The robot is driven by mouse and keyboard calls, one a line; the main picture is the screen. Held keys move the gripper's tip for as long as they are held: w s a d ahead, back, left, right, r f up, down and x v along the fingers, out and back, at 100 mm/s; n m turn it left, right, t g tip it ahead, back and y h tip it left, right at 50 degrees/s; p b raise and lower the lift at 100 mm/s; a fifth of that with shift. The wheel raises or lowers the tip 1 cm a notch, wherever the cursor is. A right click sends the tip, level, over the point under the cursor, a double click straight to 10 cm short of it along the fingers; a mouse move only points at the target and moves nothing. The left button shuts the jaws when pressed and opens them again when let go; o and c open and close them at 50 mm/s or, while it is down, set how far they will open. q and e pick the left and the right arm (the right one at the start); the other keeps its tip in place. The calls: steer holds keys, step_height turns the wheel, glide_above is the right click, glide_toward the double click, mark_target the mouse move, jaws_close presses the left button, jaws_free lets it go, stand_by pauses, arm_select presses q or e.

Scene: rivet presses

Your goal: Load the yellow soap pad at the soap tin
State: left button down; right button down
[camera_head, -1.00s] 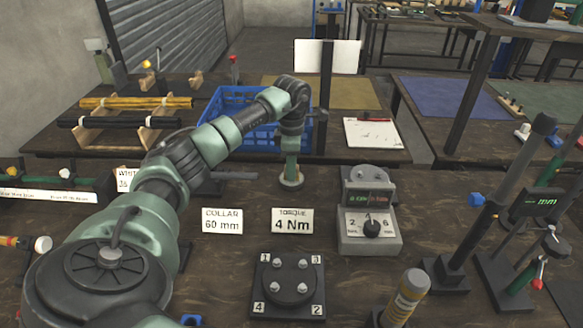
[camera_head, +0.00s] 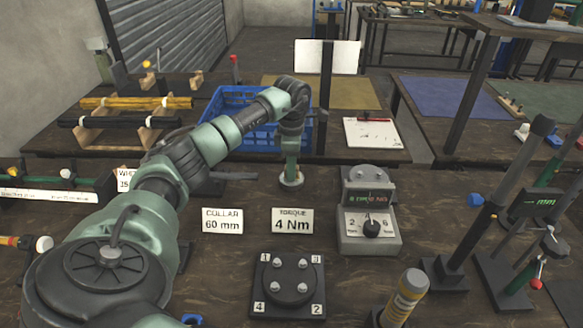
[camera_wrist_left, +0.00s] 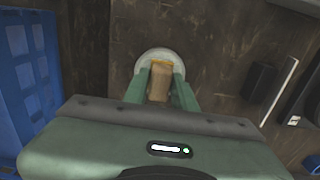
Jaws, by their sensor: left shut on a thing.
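My left gripper (camera_head: 291,170) points down at the middle of the bench in the head view. In the left wrist view my left gripper (camera_wrist_left: 160,92) is shut on a tan-yellow block, which looks like the yellow soap pad (camera_wrist_left: 159,80). Below its fingertips is a round, pale, shallow dish, which looks like the soap tin (camera_wrist_left: 146,62); its rim (camera_head: 291,185) also shows in the head view. The pad is over or in the dish; I cannot tell whether it touches the bottom. My right gripper is not in view.
A collar card (camera_head: 222,221) and a torque card (camera_head: 292,221) stand in front of the dish. A grey torque box (camera_head: 370,243) is at right, a black numbered plate (camera_head: 289,305) nearer. A blue crate (camera_head: 225,103) is behind. Dark upright tools crowd the right side.

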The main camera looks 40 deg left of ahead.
arm_select(q)
steer(key=shift+r+p, duration=2.8)
steer(key=shift+r, duration=0.7)
steer(key=shift+f, duration=0.1)
